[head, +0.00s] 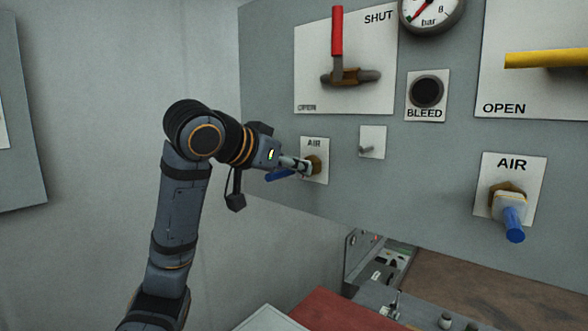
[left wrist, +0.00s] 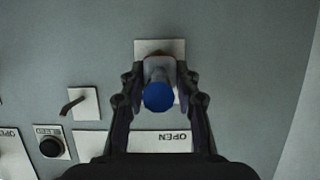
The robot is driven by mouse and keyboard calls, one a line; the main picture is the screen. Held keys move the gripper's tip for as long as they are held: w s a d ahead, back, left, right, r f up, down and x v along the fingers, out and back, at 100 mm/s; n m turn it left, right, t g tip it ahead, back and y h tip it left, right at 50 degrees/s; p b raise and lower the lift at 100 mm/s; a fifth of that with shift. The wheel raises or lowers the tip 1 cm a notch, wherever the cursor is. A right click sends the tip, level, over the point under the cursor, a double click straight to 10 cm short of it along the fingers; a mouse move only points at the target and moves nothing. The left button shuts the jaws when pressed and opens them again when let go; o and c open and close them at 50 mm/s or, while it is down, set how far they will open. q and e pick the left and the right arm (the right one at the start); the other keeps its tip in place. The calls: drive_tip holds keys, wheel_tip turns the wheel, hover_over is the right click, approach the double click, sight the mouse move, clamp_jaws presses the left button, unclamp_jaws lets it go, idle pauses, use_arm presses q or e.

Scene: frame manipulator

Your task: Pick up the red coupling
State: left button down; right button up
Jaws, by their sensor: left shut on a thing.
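No coupling that is plainly red shows in either view. My left gripper (head: 306,168) is at the left AIR port, a brass fitting (head: 314,162) on a white plate. It is shut on a grey coupling with a blue end (head: 279,175). In the left wrist view the fingers (left wrist: 160,88) stand on both sides of the coupling, and its round blue end (left wrist: 158,97) faces the camera. The fingers partly hide the coupling body, and I cannot tell whether it is seated on the port. My right gripper is not in view.
A second pale coupling with a blue end (head: 513,224) sits on the right AIR port. A red-handled valve (head: 337,32), a black BLEED knob (head: 428,92) and a small grey peg (head: 366,149) are on the panel. A red-brown surface (head: 335,312) lies below.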

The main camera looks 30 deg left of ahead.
use_arm(q)
drive_tip(key=shift+r, duration=0.2)
wheel_tip(320, 180, up, 7)
drive_tip(key=p, duration=0.2)
drive_tip(key=shift+s+f+p, duration=0.1)
drive_tip(key=shift+f+p, duration=0.1)
drive_tip(key=shift+p, duration=0.2)
drive_tip(key=shift+s+r, duration=0.15)
drive_tip(key=shift+s, duration=0.1)
drive_tip(key=s+a+b, duration=0.1)
drive_tip(key=s+b, duration=0.1)
drive_tip(key=s, duration=1.7)
drive_tip(key=shift+a+f+b, duration=0.25)
drive_tip(key=shift+a+b, duration=0.05)
drive_tip(key=shift+s, duration=0.2)
drive_tip(key=shift+s+a, duration=0.2)
drive_tip(key=shift+s, duration=2.2)
